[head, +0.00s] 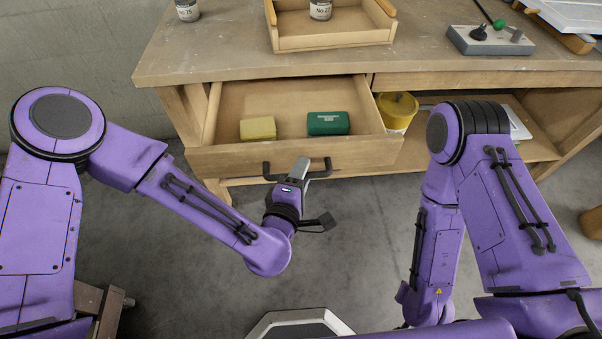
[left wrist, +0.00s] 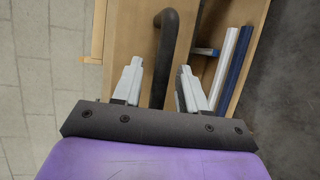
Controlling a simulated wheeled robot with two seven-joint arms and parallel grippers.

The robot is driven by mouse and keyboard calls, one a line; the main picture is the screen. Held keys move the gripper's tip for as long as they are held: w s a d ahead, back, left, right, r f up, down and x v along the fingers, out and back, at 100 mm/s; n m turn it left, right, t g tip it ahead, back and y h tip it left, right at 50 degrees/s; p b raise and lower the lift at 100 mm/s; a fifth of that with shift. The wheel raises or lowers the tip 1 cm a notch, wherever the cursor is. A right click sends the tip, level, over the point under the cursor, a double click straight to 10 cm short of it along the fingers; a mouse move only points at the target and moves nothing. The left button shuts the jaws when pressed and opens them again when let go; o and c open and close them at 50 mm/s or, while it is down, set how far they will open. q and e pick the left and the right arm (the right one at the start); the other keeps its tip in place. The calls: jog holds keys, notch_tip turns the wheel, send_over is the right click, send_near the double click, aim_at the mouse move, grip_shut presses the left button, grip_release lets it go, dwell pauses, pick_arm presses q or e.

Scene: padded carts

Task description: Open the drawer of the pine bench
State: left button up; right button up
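The pine bench (head: 420,84) has its wide drawer (head: 290,155) pulled well out, with the inside in plain view. A yellow block (head: 258,129) and a green box (head: 328,123) lie in it. The dark bar handle (head: 320,174) is on the drawer front. My left gripper (head: 298,172) is at the handle. In the left wrist view the handle (left wrist: 172,45) runs between the two grey fingers (left wrist: 160,88), which stand apart with gaps beside the bar. My right arm hangs at the right, and its gripper is out of view.
On the bench top are a wooden tray (head: 330,42), a grey jar (head: 187,10) and a grey control box (head: 490,41). A yellow bucket (head: 397,110) stands on the lower shelf, right of the drawer. The grey floor before the drawer is clear.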

pick_arm(q)
jog(key=p+v, duration=0.2)
jog(key=v, duration=0.8)
jog(key=shift+s, duration=0.3)
jog(key=shift+a, duration=0.1)
